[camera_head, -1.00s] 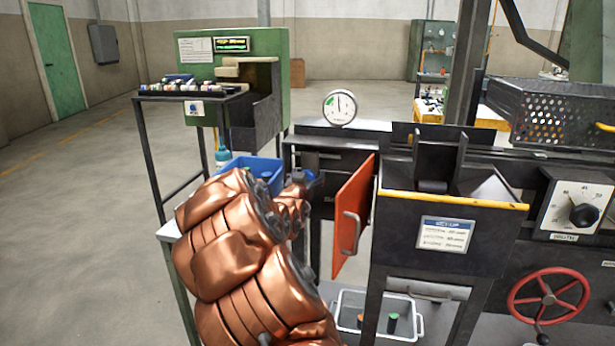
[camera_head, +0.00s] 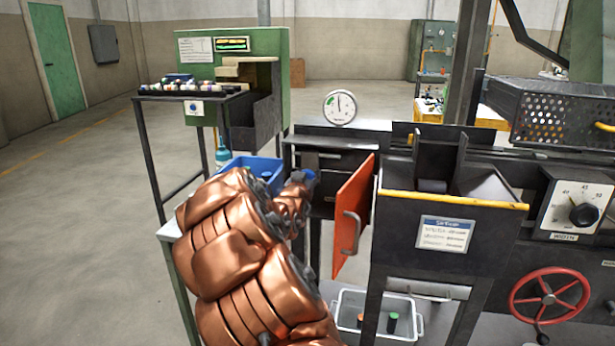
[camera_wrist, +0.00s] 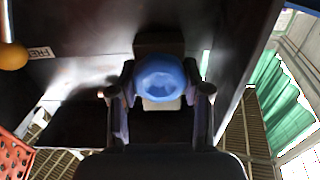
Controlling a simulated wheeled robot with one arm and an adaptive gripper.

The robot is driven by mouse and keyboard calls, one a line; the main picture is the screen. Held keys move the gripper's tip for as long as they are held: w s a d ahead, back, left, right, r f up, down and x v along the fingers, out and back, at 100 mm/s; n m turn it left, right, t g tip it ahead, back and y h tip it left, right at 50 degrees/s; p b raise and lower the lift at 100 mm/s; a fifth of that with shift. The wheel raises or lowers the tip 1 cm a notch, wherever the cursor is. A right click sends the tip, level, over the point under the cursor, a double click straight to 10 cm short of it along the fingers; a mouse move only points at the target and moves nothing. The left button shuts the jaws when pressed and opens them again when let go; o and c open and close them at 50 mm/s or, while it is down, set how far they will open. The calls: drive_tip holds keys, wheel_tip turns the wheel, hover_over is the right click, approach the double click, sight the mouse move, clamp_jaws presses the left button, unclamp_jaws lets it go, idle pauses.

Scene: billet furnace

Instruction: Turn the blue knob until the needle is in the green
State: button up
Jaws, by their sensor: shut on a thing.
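The blue knob (camera_wrist: 160,78) is round and faces the wrist camera, between the two fingers of my gripper (camera_wrist: 159,92). My gripper is shut on it. In the head view the knob (camera_head: 311,177) shows as a small blue patch at the end of my copper-coloured arm, by the dark cabinet front; my arm hides part of it. The round white gauge (camera_head: 340,107) stands on top of the cabinet. Its thin needle points nearly straight up. The gauge is too small to tell exactly where the needle tip lies against the green.
An orange door (camera_head: 354,215) stands open just right of my gripper. A blue bin (camera_head: 237,163) is close on the left. A white crate (camera_head: 347,297) sits low below. A red handwheel (camera_head: 548,297) is at the right. The floor at left is clear.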

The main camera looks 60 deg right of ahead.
drive_tip(key=shift+f, duration=0.1)
drive_tip(key=m+b, duration=0.2)
drive_tip(key=m, duration=0.2)
drive_tip(key=shift+f+m+b, duration=0.15)
drive_tip(key=shift+m+b, duration=0.15)
drive_tip(key=shift+b, duration=0.1)
drive_tip(key=m+b, duration=0.3)
drive_tip(key=m, duration=0.2)
drive_tip(key=shift+s, duration=0.15)
drive_tip(key=shift+m+b, duration=0.3)
drive_tip(key=shift+m, duration=0.1)
drive_tip(key=o, duration=1.2)
